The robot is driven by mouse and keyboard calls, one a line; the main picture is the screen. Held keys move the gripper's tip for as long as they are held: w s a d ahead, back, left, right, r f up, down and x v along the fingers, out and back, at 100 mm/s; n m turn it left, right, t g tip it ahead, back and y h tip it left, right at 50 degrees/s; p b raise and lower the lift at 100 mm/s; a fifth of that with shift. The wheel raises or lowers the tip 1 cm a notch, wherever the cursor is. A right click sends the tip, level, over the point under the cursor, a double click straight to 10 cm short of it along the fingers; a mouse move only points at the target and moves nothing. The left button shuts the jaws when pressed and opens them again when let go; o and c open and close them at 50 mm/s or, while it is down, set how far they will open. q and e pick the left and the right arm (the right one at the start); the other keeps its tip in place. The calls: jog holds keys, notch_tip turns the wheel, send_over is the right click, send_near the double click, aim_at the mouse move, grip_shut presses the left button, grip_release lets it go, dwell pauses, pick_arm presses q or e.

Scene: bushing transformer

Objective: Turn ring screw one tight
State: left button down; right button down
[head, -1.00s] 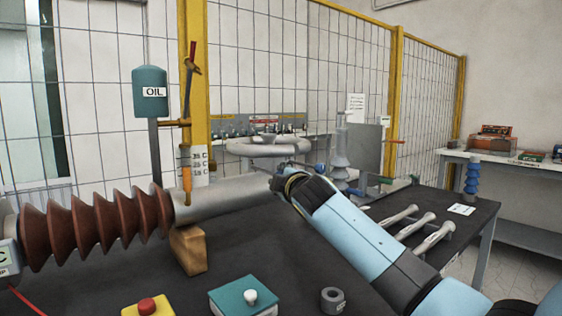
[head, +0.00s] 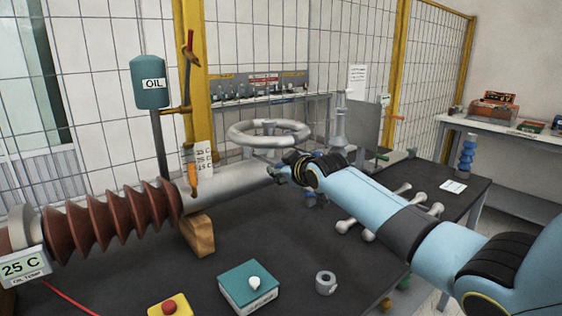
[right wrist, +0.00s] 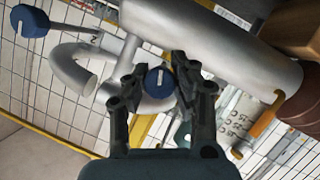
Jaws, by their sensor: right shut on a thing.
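The grey ring (head: 268,126) stands at the far end of the bushing's grey tube (head: 235,178). My right gripper (head: 284,173) is at this tube end, just below the ring. In the right wrist view, a round blue screw head (right wrist: 159,80) with a white line sits between the fingers of my right gripper (right wrist: 158,88), which is shut on it. A second blue screw head (right wrist: 30,20) with a white mark shows at upper left, apart from the gripper. The grey tube (right wrist: 215,45) and curved ring parts (right wrist: 72,68) lie behind. My left gripper is out of view.
The brown ribbed bushing (head: 110,218) rests near a wooden block (head: 197,233). A teal box (head: 247,286), yellow button box (head: 168,306) and grey nut (head: 325,283) lie on the dark table. Metal posts (head: 390,210) lie near my right arm. A yellow-framed fence stands behind.

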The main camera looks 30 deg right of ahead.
jog(key=shift+s+f+m, duration=0.1)
jog(key=shift+f+m, duration=0.15)
jog(key=shift+m, duration=0.05)
dwell(0.4)
jog(key=c, duration=1)
grip_release()
jog(key=shift+r, duration=0.1)
jog(key=v, duration=1.2)
jog(key=shift+d+r, duration=0.1)
jog(key=shift+d, duration=0.05)
